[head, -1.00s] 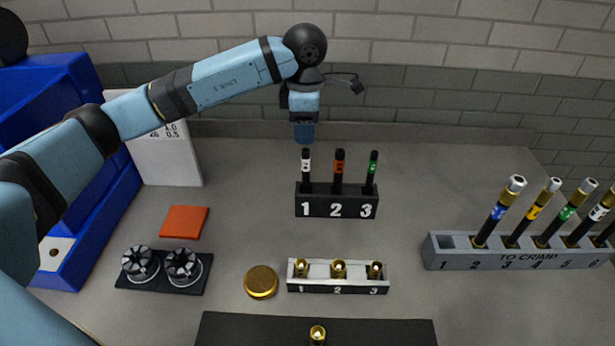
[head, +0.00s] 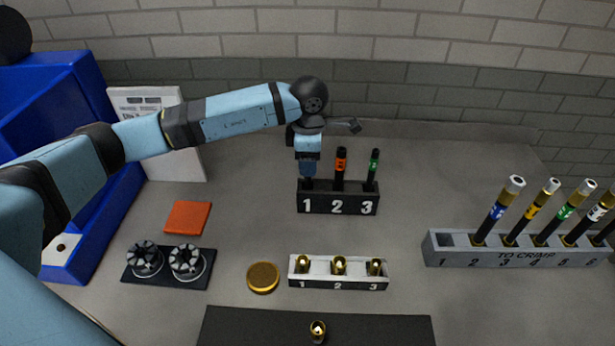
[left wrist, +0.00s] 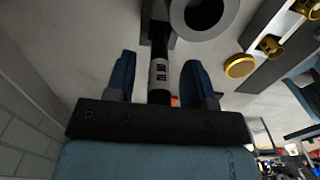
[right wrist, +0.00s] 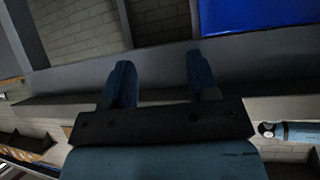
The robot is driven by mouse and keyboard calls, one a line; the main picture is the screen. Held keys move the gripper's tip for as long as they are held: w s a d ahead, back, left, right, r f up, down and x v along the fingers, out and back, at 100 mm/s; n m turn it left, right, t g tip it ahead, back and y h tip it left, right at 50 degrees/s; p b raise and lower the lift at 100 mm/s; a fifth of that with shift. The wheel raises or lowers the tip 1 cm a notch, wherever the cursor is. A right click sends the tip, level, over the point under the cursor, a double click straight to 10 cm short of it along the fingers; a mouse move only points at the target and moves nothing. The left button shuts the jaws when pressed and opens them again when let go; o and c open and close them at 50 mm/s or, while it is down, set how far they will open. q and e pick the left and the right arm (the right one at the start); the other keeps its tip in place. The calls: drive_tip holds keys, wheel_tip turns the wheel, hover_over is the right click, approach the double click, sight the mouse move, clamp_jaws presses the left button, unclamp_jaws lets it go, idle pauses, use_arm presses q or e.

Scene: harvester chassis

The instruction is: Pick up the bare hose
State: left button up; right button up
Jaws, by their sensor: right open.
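A black rack (head: 340,204) marked 1, 2, 3 holds upright dark hoses. The orange-banded hose (head: 340,165) is in slot 2 and the green-banded hose (head: 373,168) is in slot 3. The white-banded hose at slot 1 is hidden by my left gripper (head: 307,180) in the head view. In the left wrist view, this white-banded hose (left wrist: 159,75) stands between the two blue fingers of my left gripper (left wrist: 160,75), with a gap on each side. The left gripper is open. My right gripper (right wrist: 160,75) is open and empty, away from the rack.
A grey "TO CRIMP" rack (head: 520,258) with several brass-tipped hoses stands at the right. A white holder (head: 338,282) with brass fittings is in front, beside a brass disc (head: 263,278). An orange square (head: 188,217) and two round dies (head: 187,260) lie left. The back wall is close.

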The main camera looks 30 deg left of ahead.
use_arm(q)
clamp_jaws()
drive_tip(key=shift+r, duration=0.15)
